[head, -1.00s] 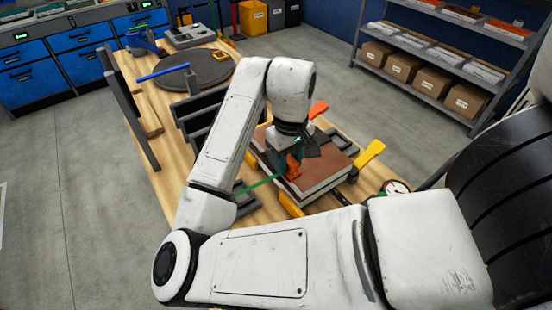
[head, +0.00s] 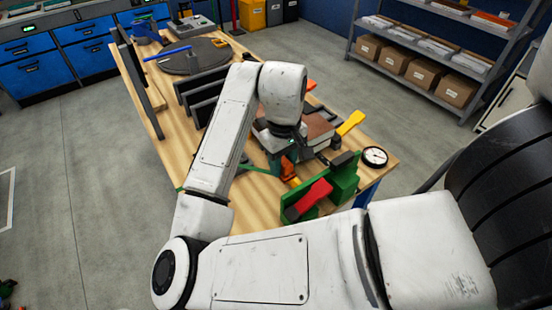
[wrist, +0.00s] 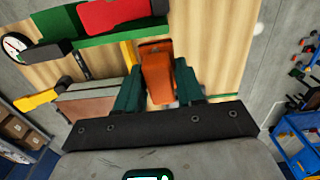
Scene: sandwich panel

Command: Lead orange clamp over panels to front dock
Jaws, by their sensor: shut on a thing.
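My gripper (wrist: 158,88) is shut on an orange clamp (wrist: 157,70), held between its two dark green fingers in the wrist view. In the head view the orange clamp (head: 290,173) shows just below my wrist, at the near edge of the brown-topped panels (head: 320,127). The panels also show at left in the wrist view (wrist: 95,105). A green dock (head: 345,182) stands at the table's near end, close to the right of the held clamp, with a red clamp (head: 308,200) at it. My arm hides part of the panels and gripper.
A yellow clamp (head: 350,123) sits at the panels' right side, and another orange piece (head: 311,85) is behind them. A round gauge (head: 375,156) lies at the table's right corner. Dark upright racks (head: 200,90) stand left of my arm. Bare wood (wrist: 215,50) is right of the held clamp.

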